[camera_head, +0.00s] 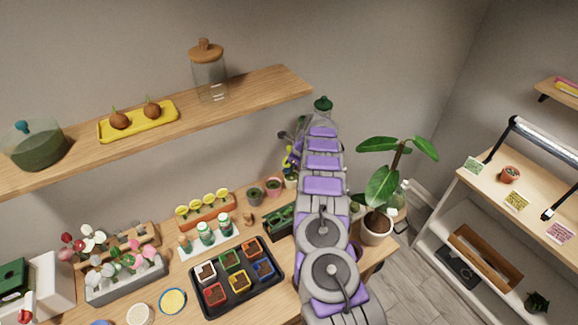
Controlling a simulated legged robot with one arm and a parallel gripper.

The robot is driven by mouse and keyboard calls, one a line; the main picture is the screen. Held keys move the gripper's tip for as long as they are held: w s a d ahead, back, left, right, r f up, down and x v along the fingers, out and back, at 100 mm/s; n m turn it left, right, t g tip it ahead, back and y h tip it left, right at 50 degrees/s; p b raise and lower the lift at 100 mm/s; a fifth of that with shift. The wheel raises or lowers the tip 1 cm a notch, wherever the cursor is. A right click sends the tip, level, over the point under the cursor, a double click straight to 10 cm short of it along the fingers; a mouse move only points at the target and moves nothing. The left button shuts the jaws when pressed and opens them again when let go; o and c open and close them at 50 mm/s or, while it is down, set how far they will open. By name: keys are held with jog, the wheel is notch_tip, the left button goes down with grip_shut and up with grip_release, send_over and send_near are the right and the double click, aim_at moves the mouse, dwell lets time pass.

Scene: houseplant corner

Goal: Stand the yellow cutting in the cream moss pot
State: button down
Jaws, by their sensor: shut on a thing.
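My arm reaches from the bottom toward the wall and hides much of the back of the table. My gripper (291,150) shows only in part, left of the arm's far end. It is shut on the yellow cutting (287,164), of which a small yellow-green bit shows. The cream moss pot (291,182) stands at the back of the table, just below the cutting and partly covered by the arm. I cannot tell whether the cutting touches the pot or is inside its rim.
A terracotta pot (273,187) and a dark grey pot (254,196) stand left of the cream pot. A black tray (207,312) with several coloured pots lies in front. A large potted plant (377,226) stands right of my arm. The wall shelf (262,82) hangs above.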

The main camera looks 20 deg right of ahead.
jog(key=shift+f, duration=0.75)
dwell(0.3)
jog(key=c, duration=0.6)
grip_release()
notch_tip(320, 180, up, 7)
jog(key=p, duration=0.2)
jog(key=shift+p, duration=0.35)
dwell(0.5)
jog(key=shift+s, duration=0.1)
dwell(0.3)
